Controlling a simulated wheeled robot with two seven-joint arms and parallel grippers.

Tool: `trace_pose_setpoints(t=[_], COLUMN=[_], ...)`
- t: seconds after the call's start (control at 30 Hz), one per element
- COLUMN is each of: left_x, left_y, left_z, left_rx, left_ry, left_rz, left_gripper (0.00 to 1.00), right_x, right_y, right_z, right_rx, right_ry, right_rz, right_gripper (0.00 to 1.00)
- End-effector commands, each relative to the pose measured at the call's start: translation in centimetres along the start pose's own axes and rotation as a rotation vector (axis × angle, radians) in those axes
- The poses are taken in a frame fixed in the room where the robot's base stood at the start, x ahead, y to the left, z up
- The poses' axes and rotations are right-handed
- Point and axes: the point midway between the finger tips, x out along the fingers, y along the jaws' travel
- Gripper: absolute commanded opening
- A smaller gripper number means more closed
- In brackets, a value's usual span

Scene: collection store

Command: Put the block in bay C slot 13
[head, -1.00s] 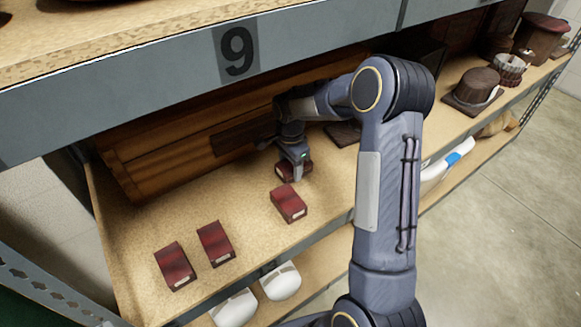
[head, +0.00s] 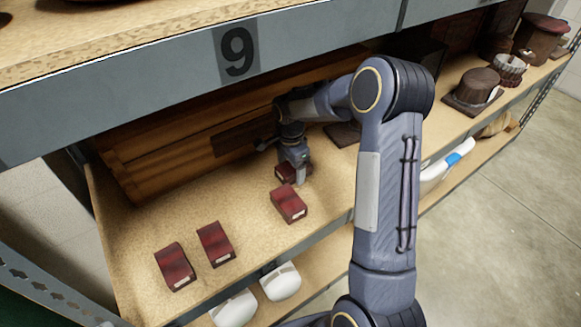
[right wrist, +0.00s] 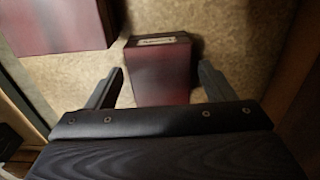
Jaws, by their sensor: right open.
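Several dark red blocks with a pale label lie on the shelf board. In the right wrist view, this block (right wrist: 160,72) lies between the two spread fingertips of the right gripper (right wrist: 161,76), with a gap on each side. The gripper is open and not closed on it. My left gripper is not in view. No slot 13 marking shows.
A wooden chest (head: 180,150) stands along the back of the shelf. A beam with a number 9 plate (head: 237,50) crosses above. Hats, such as a brown one (head: 475,88), stand at the right. Bare board (head: 140,220) is at the left.

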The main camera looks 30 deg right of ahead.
Motion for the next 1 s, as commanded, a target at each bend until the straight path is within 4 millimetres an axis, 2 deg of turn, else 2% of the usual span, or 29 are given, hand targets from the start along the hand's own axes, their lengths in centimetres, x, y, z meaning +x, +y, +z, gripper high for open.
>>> trace_pose_setpoints(t=[0.2, 0.43, 0.57, 0.67, 0.8, 0.9, 1.0], left_x=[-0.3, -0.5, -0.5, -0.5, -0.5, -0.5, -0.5], left_y=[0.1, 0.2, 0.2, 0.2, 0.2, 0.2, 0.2], left_z=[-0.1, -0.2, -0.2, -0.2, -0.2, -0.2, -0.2], left_rx=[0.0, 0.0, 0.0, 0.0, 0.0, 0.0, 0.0], left_ry=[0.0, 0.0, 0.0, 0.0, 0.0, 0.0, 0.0], left_rz=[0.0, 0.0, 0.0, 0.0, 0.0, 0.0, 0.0], left_gripper=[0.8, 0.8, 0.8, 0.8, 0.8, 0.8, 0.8], right_x=[-3.9, -6.8, -8.7, -11.3, -15.3, -17.1, -17.9], right_y=[-0.1, 0.0, 1.1, 3.6, 9.2, 13.8, 18.3], right_z=[0.0, 0.0, 0.3, 1.1, 3.2, 5.3, 7.5], right_rx=[0.0, -0.002, -0.055, -0.174, -0.43, -0.635, -0.839], right_ry=[0.002, 0.0, -0.015, -0.041, -0.074, -0.072, -0.046], right_rz=[-0.006, -0.005, -0.028, -0.085, -0.205, -0.309, -0.413], right_gripper=[0.76, 0.76, 0.76, 0.76, 0.76, 0.76, 0.76])
